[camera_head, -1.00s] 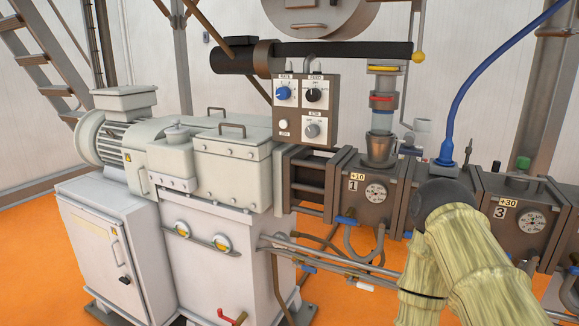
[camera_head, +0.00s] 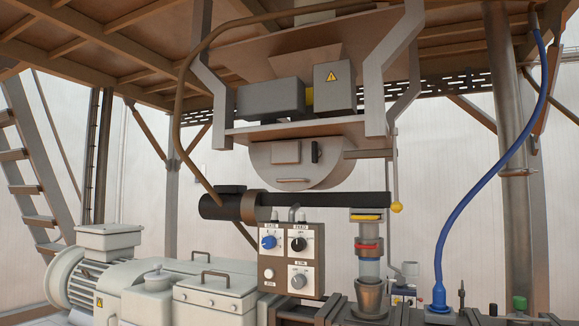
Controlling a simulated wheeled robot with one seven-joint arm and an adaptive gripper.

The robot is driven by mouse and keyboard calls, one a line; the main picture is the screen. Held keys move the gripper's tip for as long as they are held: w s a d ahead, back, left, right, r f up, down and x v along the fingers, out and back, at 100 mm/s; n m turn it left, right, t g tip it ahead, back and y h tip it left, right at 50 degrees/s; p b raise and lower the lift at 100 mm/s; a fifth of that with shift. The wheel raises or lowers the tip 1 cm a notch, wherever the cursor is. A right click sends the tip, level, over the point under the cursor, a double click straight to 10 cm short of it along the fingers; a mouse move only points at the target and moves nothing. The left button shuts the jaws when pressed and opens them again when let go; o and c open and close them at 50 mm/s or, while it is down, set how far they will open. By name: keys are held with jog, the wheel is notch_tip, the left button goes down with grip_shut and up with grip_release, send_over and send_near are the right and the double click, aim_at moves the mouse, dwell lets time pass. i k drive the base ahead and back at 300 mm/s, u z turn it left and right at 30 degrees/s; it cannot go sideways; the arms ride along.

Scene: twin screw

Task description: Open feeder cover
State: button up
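The feeder hangs under a brown overhead platform in the head view. Its front is a grey rounded cover (camera_head: 345,172) with a small light handle (camera_head: 293,183) low down, a square plate (camera_head: 286,152) and a dark latch-like piece (camera_head: 316,152). The cover looks closed against the housing. My gripper is not in view, and nothing of my arm shows near the cover.
A control box (camera_head: 291,262) with knobs hangs below the tube. A clear vertical chute (camera_head: 369,265) drops into a metal funnel. A blue hose (camera_head: 489,70) curves at the right, and a slanted bracket (camera_head: 382,95) stands beside the feeder. A white motor (camera_head: 88,275) is at lower left.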

aim_at(287, 165)
jog(key=k, duration=0.5)
jog(key=z, duration=1.55)
jog(key=i, duration=1)
jog(key=u, duration=2.4)
